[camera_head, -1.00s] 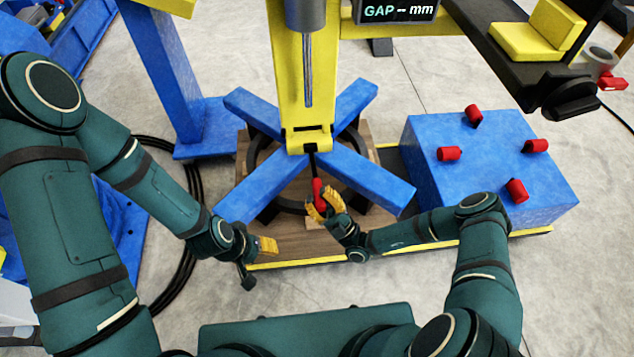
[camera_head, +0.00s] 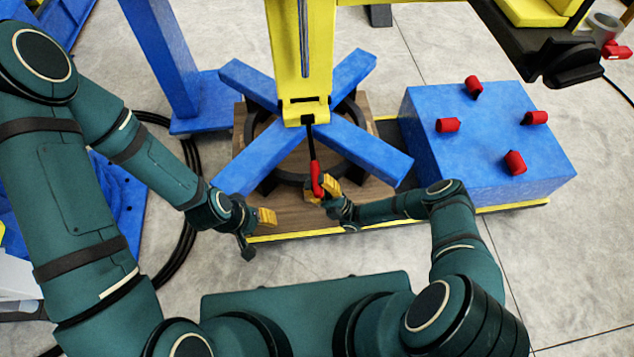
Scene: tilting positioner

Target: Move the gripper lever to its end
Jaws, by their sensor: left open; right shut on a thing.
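The lever is a thin black rod with a red handle (camera_head: 316,178). It hangs from the lower end of the yellow column (camera_head: 304,60), in front of the blue cross-shaped positioner (camera_head: 362,150). My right gripper (camera_head: 320,190) has yellow fingers and is shut on the red handle, hiding part of its lower end. My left gripper (camera_head: 266,217) is open and empty, to the left of the handle and apart from it, over the front part of the wooden board.
A blue block (camera_head: 490,140) with several red knobs stands to the right. A blue post (camera_head: 165,70) stands at the left, with black cables (camera_head: 188,240) on the floor below. A dark arm-like structure (camera_head: 540,50) with yellow pads is at upper right.

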